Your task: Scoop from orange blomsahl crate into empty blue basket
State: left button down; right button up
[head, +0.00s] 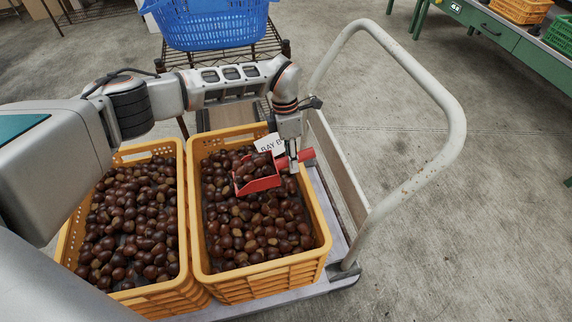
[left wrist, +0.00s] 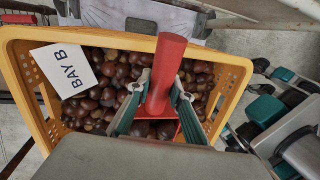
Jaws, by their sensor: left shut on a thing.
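My left gripper (head: 293,162) is shut on the handle of a red scoop (head: 262,184). The scoop is over the right orange crate (head: 322,246) and has chestnuts in it; I cannot tell whether it touches the chestnuts beneath. In the left wrist view the red handle (left wrist: 168,70) stands between the fingers (left wrist: 156,103). The orange crate (left wrist: 238,66) there holds many chestnuts (left wrist: 112,68) and a white card reading "BAY B" (left wrist: 68,68). A blue basket (head: 212,25) sits on a wire rack at the top of the head view; its inside shows no chestnuts. My right gripper is not seen.
A second orange crate (head: 178,208) full of chestnuts stands to the left. Both crates are on a cart with a pale tubular handle (head: 455,120) at right. A green bench (head: 508,38) with crates stands at top right. Open floor lies right of the cart.

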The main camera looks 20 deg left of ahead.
aim_at(304, 152)
pick_arm(q)
jog(key=shift+w+d+r+y+b, duration=0.3)
jog(key=shift+w+d+r, duration=0.3)
jog(key=shift+d+r, duration=0.3)
jog(key=shift+w+d+r+g+b, duration=0.3)
jog(key=shift+w+d+r, duration=0.1)
jog(key=shift+r, duration=0.15)
jog(key=shift+d+r+y, duration=0.1)
jog(key=shift+r+y, duration=0.15)
jog(key=shift+y, duration=0.05)
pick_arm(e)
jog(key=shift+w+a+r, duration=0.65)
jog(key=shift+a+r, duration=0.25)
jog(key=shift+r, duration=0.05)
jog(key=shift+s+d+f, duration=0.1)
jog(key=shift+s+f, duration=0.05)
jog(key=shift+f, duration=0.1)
